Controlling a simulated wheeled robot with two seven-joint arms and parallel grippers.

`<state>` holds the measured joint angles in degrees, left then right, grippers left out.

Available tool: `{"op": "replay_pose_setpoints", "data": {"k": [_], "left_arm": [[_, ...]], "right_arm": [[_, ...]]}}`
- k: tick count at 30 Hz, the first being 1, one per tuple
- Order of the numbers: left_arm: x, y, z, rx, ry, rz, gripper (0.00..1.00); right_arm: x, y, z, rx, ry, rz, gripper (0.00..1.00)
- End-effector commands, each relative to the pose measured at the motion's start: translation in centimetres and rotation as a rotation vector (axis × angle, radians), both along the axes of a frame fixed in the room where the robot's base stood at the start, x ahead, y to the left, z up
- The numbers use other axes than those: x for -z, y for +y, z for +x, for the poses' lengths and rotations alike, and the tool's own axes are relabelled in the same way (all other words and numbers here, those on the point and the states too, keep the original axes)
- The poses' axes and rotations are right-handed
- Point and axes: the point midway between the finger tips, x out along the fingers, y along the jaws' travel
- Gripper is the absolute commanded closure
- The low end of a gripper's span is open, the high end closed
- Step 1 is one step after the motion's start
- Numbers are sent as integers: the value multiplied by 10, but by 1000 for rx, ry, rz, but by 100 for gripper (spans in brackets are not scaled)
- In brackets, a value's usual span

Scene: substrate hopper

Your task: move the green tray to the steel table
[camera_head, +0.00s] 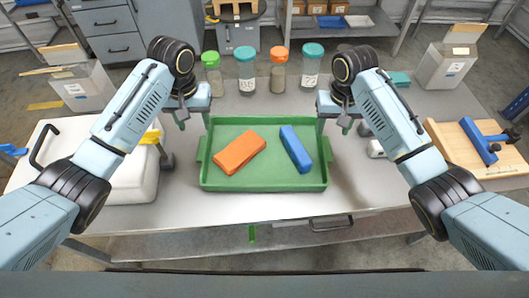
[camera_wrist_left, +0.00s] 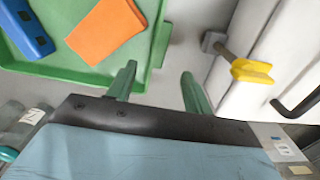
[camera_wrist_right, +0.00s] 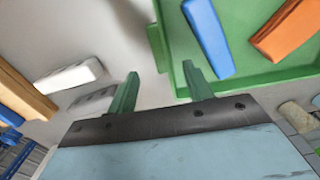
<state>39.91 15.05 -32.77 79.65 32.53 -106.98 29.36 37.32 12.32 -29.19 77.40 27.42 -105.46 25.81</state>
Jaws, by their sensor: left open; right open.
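The green tray (camera_head: 265,178) lies flat on a grey metal-topped table (camera_head: 240,212), holding an orange block (camera_head: 239,153) and a blue block (camera_head: 295,149). I cannot tell whether this is the steel table. My left gripper (camera_head: 195,118) is open and empty by the tray's far left corner. In the left wrist view its fingers (camera_wrist_left: 158,72) point along the tray's side, with the handle ahead between them. My right gripper (camera_head: 333,123) is open and empty by the far right corner. In the right wrist view the tray's handle (camera_wrist_right: 157,48) lies ahead between its fingers.
A white case (camera_head: 135,185) with a yellow-handled clamp (camera_head: 151,136) is left of the tray. Several lidded jars (camera_head: 246,72) stand behind it. A wooden board (camera_head: 470,148) with a blue clamp (camera_head: 480,143) lies right. A shelf bench (camera_head: 355,28) stands at the back.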

Motion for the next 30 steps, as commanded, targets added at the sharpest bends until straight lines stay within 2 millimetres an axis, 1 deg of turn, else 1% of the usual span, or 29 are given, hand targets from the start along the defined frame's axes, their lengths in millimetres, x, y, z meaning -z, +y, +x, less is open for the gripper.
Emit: {"op": "replay_pose_setpoints", "data": {"k": [1, 3, 9, 15, 21, 29, 30], "left_arm": [[12, 0, -1, 0, 5, 2, 49], [26, 0, -1, 1, 5, 1, 49], [64, 0, -1, 0, 5, 1, 49], [89, -1, 0, 2, 1, 0, 49], [98, 0, 0, 2, 0, 0, 49], [98, 0, 0, 2, 0, 0, 49], [98, 0, 0, 2, 0, 0, 54]], "right_arm": [[12, 0, -1, 0, 5, -1, 49], [26, 0, -1, 0, 4, -2, 49], [64, 1, -1, -1, 5, -1, 49], [89, 0, 0, -1, 2, 0, 49], [98, 0, 0, -2, 0, 0, 49], [98, 0, 0, -2, 0, 0, 49], [98, 0, 0, -2, 0, 0, 54]]}}
